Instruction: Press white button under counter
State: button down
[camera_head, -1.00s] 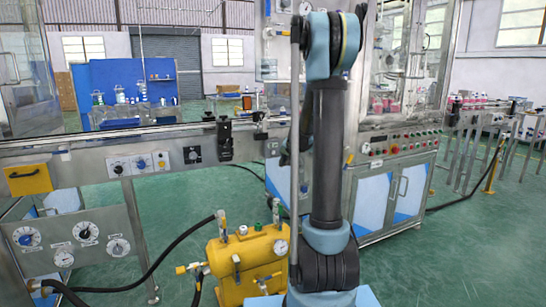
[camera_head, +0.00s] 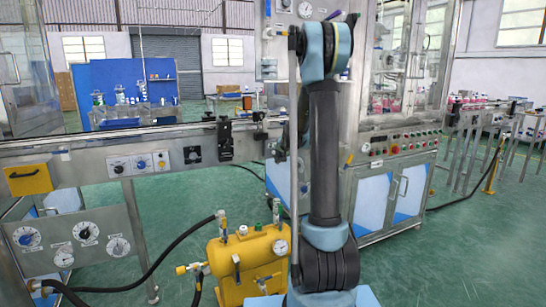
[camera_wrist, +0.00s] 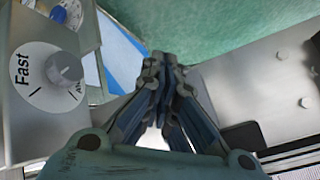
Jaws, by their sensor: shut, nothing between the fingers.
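My gripper (camera_wrist: 155,65) is shut and empty in the wrist view, its dark fingertips together in front of a green floor. A metal panel at the left there carries a grey "Fast" knob (camera_wrist: 66,70) on a white dial, left of my fingers and apart from them. Part of a blue knob (camera_wrist: 58,14) shows above it. In the head view, the counter's front panel (camera_head: 90,172) carries a black knob (camera_head: 118,168), a blue knob (camera_head: 141,164) and another black knob (camera_head: 192,155). I cannot pick out the white button with certainty. My arm hides my gripper in the head view.
A yellow tank (camera_head: 245,258) with gauges and a black hose (camera_head: 150,272) stands below the counter. A steel cabinet with blue doors (camera_head: 375,205) stands right of my arm. A metal plate with bolts (camera_wrist: 255,85) lies right of my fingers. Green floor is open between.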

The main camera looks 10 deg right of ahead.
aim_at(274, 154)
jog(key=shift+w+a, duration=0.3)
jog(key=shift+w, duration=0.6)
jog(key=shift+w+a, duration=0.25)
jog(key=shift+w, duration=0.6)
jog(key=shift+w, duration=0.1)
jog(key=shift+w+a, duration=0.15)
jog(key=shift+w, duration=0.15)
jog(key=shift+w+a, duration=0.15)
jog(key=shift+w, duration=0.25)
dwell(1.0)
jog(key=shift+s, duration=0.15)
jog(key=shift+s+d, duration=0.3)
jog(key=shift+s, duration=0.35)
jog(key=shift+s, duration=0.1)
jog(key=s, duration=0.1)
jog(key=s+d, duration=0.1)
jog(key=s, duration=0.2)
jog(key=shift+s+d, duration=0.3)
dwell(0.4)
